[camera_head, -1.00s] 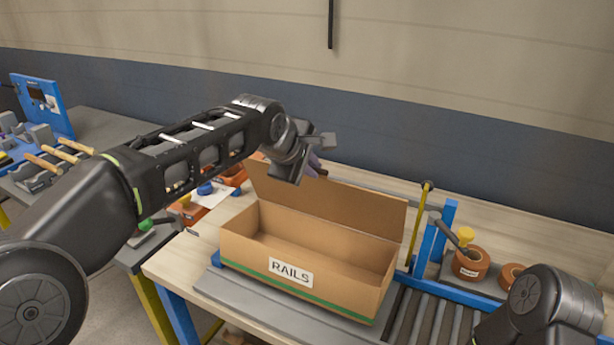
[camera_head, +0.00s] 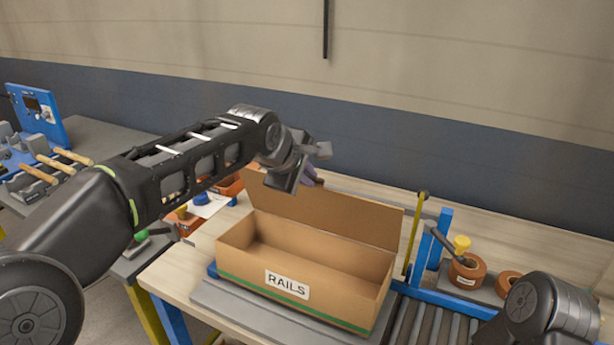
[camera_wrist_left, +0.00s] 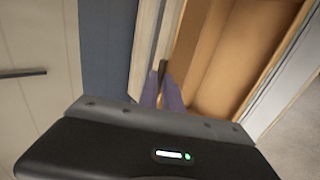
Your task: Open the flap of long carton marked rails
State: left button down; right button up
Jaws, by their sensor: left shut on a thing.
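The long brown carton (camera_head: 305,294) carries a white RAILS label and a green stripe along its front. It is open at the top and I see no contents. Its flap (camera_head: 345,213) stands up along the far long side, leaning back. My left gripper (camera_head: 313,179) is at the flap's upper edge, left of its middle, shut on the flap. In the left wrist view the purple fingers (camera_wrist_left: 161,84) are close together at the flap's edge (camera_wrist_left: 189,45), beside the carton's inside (camera_wrist_left: 237,55); the exact contact is hard to make out. My right gripper is out of view.
The carton sits on a grey plate (camera_head: 232,310) on the wooden bench. To its right are rollers (camera_head: 430,318), a blue frame with a yellow post (camera_head: 415,235) and orange tape rolls (camera_head: 466,271). Orange bins (camera_head: 228,186) stand behind left. The bench behind the flap is mostly clear.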

pick_arm(q)
jog(key=c, duration=1.6)
grip_release()
jog(key=shift+r, duration=0.1)
jog(key=b+v, duration=0.1)
jog(key=v, duration=0.6)
jog(key=shift+s+r+b, duration=0.2)
jog(key=shift+s+b, duration=0.1)
jog(key=shift+b, duration=0.1)
